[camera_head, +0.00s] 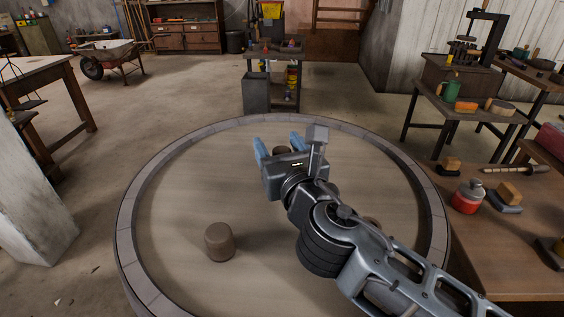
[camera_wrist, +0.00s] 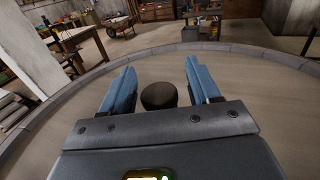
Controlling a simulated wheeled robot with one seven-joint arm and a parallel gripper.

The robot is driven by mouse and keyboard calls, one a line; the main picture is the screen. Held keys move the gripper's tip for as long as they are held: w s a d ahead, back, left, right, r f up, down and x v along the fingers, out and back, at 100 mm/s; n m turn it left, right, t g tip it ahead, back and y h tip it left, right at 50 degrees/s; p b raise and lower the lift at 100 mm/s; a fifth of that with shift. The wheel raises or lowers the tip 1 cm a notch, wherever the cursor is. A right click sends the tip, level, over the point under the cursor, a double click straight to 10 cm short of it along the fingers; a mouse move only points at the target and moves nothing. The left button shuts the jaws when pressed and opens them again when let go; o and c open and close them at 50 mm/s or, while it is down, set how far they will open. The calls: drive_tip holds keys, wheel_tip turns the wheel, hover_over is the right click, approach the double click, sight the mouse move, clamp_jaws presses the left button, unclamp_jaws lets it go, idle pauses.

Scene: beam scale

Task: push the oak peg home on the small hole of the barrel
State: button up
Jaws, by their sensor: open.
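My gripper (camera_head: 277,140) is open, its two blue fingers pointing away over the far part of a round surface. A dark brown, round-topped block (camera_wrist: 158,95) shows between the fingers in the wrist view, with gaps on both sides. Its top also shows between the fingers in the head view (camera_head: 281,150). A second brown block (camera_head: 219,242) stands upright at the front left. A third (camera_head: 373,222) is mostly hidden behind my arm. I cannot pick out an oak peg, a barrel or a small hole among these.
A raised stone rim (camera_head: 128,215) rings the pale round surface (camera_head: 175,190), whose left side is mostly clear. A wooden bench (camera_head: 510,255) at right holds a red jar (camera_head: 468,197) and wooden blocks. A grey bin (camera_head: 256,94) stands beyond the rim.

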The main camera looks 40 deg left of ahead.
drive_tip(key=c, duration=1.1)
